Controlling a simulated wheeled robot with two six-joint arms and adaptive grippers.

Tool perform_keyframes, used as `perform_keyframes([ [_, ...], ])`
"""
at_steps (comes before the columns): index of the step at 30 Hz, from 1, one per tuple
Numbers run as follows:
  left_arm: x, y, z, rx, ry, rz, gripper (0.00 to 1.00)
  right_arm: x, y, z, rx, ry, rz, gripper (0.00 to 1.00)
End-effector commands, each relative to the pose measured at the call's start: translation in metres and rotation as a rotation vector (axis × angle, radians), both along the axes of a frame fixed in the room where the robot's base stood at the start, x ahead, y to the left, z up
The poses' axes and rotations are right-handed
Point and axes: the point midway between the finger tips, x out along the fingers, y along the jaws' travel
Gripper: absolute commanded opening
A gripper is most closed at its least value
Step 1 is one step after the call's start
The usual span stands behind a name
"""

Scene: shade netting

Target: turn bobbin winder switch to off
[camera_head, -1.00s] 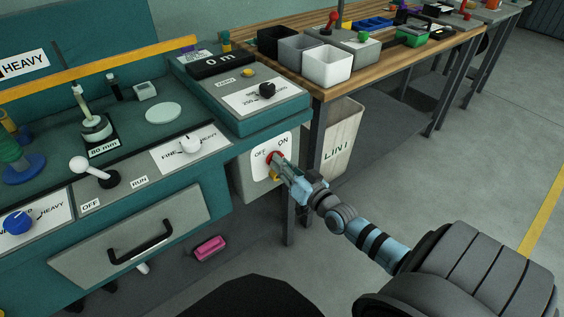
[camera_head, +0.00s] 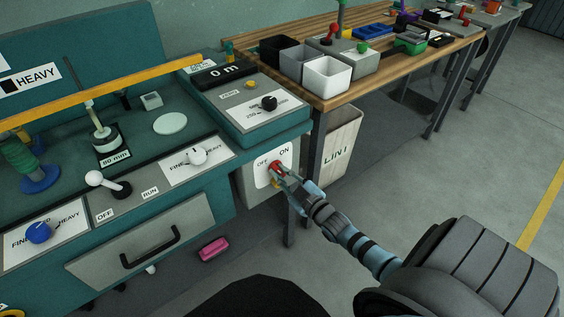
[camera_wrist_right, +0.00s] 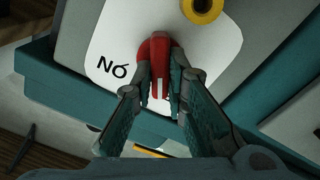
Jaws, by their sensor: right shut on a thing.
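The red switch knob (camera_head: 275,166) sits on a white plate (camera_head: 262,179) marked OFF on the left and ON on the right, on the front of a grey box under the bench. My right gripper (camera_head: 281,172) reaches it from the lower right. In the right wrist view, my right gripper (camera_wrist_right: 159,88) is shut on the red knob (camera_wrist_right: 160,50), with a finger on either side. A white line shows on the knob between the fingers. The ON label (camera_wrist_right: 112,68) appears upside down there; OFF is not seen. My left gripper is not in view.
A yellow round part (camera_wrist_right: 202,8) is beside the knob on the plate. A bin marked LINT (camera_head: 340,150) stands just right of the box, behind a table leg. A pink object (camera_head: 214,248) lies on the floor. The teal bench (camera_head: 200,120) carries other knobs and a white-ball lever (camera_head: 94,178).

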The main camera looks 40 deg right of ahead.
Motion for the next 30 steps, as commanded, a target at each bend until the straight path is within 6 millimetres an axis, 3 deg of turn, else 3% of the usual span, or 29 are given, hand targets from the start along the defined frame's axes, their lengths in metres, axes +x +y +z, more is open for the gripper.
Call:
perform_keyframes([
  [12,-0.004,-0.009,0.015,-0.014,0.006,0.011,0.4,0.0,0.001,0.0,-0.214,0.005,0.0,0.0],
  [29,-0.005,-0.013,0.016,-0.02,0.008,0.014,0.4,0.0,0.001,-0.002,-0.252,0.005,0.0,0.0],
  [30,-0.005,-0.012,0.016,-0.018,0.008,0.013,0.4,0.0,0.001,-0.002,-0.253,0.005,0.0,0.17],
])
